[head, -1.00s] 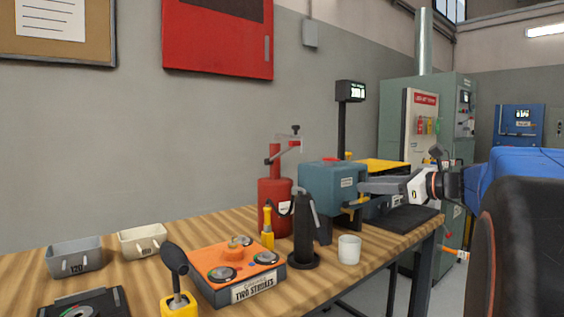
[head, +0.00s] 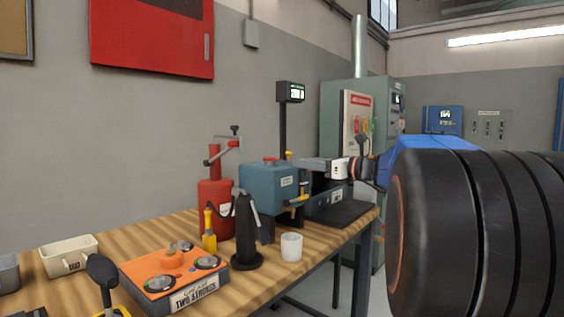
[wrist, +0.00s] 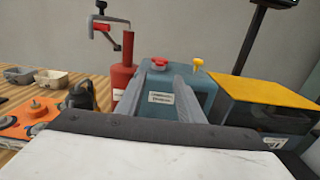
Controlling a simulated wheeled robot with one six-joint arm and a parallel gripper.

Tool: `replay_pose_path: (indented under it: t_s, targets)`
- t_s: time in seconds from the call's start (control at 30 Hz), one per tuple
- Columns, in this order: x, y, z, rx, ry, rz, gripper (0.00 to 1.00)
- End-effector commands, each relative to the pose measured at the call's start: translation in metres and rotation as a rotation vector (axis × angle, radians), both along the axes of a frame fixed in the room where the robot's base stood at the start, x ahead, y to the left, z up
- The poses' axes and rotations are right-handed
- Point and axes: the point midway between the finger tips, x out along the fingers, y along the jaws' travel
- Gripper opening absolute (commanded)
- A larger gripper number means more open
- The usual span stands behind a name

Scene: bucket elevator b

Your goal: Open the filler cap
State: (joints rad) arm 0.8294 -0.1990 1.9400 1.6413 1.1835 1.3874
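A teal box-shaped unit (head: 262,186) with a white label stands on the bench; it also shows in the wrist view (wrist: 205,100). On its top sit a red cap (wrist: 159,62) and a yellow-topped plug (wrist: 197,64). Which one is the filler cap I cannot read. In the head view the red cap (head: 270,160) shows on top and the plug (head: 289,156) behind it. My gripper (wrist: 168,72) is open and empty, its two grey fingers apart and pointing at the unit. In the head view my gripper (head: 304,163) is at the unit's upper right. Contact cannot be told.
A red hand pump (head: 215,200) stands left of the unit. A dark stand (head: 245,230), a white cup (head: 291,247) and an orange panel (head: 170,268) are in front. A yellow-topped machine (wrist: 265,92) is at right. A display post (head: 284,120) rises behind.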

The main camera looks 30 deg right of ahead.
Motion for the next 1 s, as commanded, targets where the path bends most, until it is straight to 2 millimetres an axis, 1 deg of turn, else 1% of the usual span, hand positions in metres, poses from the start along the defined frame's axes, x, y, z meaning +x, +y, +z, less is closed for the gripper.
replay_pose_path:
  t_s: [0.03, 0.4, 0.6, 0.8, 1.0]
  targets:
    - [0.007, 0.003, 0.000, 0.001, 0.000, 0.004, 0.34]
    - [0.058, 0.022, -0.001, 0.000, 0.001, 0.004, 0.34]
    - [0.081, 0.030, 0.000, 0.001, 0.000, 0.003, 0.34]
    - [0.093, 0.034, 0.000, -0.001, 0.000, 0.001, 0.34]
    - [0.095, 0.035, 0.000, -0.001, 0.000, 0.000, 0.34]
